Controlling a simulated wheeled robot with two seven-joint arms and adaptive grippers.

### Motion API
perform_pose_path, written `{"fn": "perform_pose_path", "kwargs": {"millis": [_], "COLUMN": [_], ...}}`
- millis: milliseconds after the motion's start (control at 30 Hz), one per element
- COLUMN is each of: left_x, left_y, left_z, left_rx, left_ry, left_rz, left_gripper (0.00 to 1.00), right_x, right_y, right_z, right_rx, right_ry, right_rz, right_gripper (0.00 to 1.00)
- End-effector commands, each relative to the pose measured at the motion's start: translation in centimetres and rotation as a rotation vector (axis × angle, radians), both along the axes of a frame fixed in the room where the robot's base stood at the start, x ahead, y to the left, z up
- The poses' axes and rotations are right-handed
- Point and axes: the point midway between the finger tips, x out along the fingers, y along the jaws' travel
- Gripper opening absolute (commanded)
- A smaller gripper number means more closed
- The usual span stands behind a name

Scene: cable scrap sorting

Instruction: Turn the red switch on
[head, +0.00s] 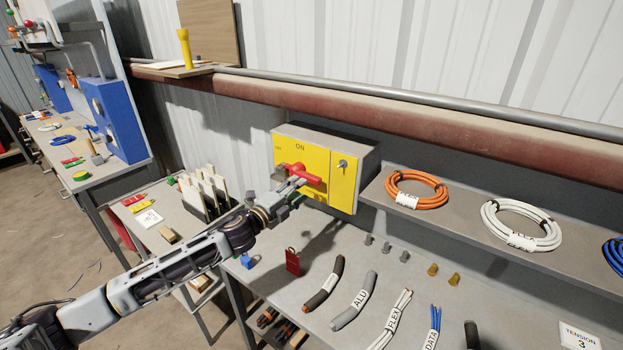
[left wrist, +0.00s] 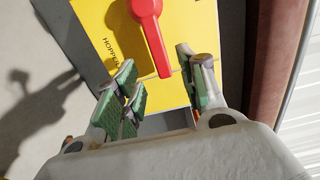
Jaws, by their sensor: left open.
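The red switch (head: 302,174) is a lever handle on the yellow face (head: 342,184) of a grey box fixed at the wall. "ON" is printed above it. In the left wrist view the red lever (left wrist: 152,35) reaches down toward the space between my fingers. My left gripper (head: 288,188) is right in front of the switch, open, with its green-padded fingers on either side of the lever's end in the left wrist view (left wrist: 162,84). I cannot tell whether a finger touches the lever. My right gripper is not in view.
A shelf (head: 455,228) with orange (head: 417,189) and white (head: 521,225) cable coils runs right of the box. On the bench below lie labelled cable pieces (head: 354,301), small caps and a red tag (head: 292,262). A rack of upright pale plates (head: 205,192) stands left of the box.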

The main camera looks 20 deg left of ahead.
Motion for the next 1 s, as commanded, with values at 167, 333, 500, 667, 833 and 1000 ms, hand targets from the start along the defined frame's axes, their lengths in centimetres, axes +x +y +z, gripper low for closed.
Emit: {"fn": "perform_pose_path", "kwargs": {"millis": [167,333,500,667,833,1000], "left_x": [1.2,2.3,3.5,4.7,5.9,7.0], "left_y": [-0.4,-0.8,-1.2,-1.6,-2.1,-2.5], "left_z": [0.1,0.1,0.1,0.2,0.1,0.0], "left_rx": [-0.001,-0.001,-0.001,-0.001,-0.001,-0.001], "left_ry": [-0.001,-0.001,-0.001,-0.001,-0.001,0.0], "left_rz": [0.001,0.001,0.002,0.001,0.001,0.001], "left_gripper": [0.41,0.41,0.41,0.41,0.41,0.41], "right_x": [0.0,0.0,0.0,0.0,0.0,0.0], "right_y": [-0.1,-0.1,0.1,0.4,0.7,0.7], "right_z": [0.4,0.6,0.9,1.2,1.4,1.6], "right_rx": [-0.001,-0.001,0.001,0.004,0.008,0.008], "right_ry": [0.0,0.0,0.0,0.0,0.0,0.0], "right_rz": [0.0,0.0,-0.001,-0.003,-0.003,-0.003], "right_gripper": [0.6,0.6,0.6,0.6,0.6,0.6]}}
